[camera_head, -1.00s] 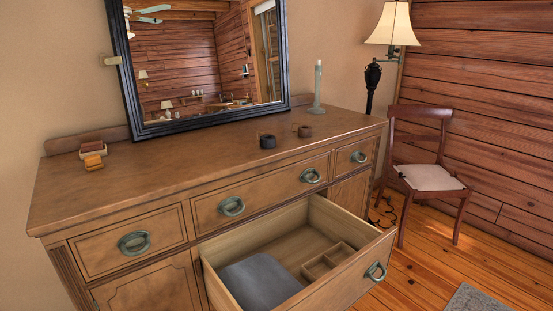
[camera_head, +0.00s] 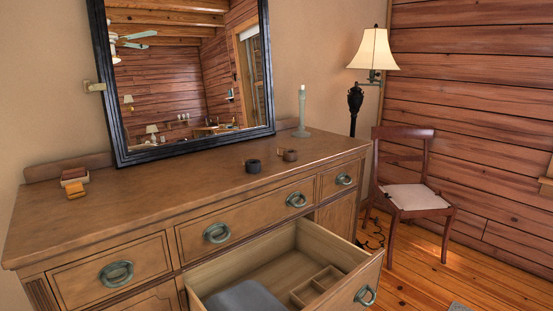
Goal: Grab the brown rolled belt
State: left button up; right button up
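The brown rolled belt (camera_head: 290,155) lies on the dresser top, right of the middle, below the mirror. A similar dark, nearly black roll (camera_head: 253,166) sits just to its left, apart from it. Both are small in view. Neither of my grippers shows in the head view, and nothing touches the belt.
The wooden dresser (camera_head: 150,205) has an open drawer (camera_head: 325,255) with a grey folded cloth (camera_head: 245,298) and a small divider tray (camera_head: 316,287). Small boxes (camera_head: 74,182) are at left. A mirror (camera_head: 190,80) and candlestick (camera_head: 301,112) stand behind. A chair (camera_head: 415,197) and lamp (camera_head: 374,52) are right.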

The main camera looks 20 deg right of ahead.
aim_at(289, 154)
jog(key=z, duration=1.8)
jog(key=i, duration=4.9)
jog(key=u, duration=4.9)
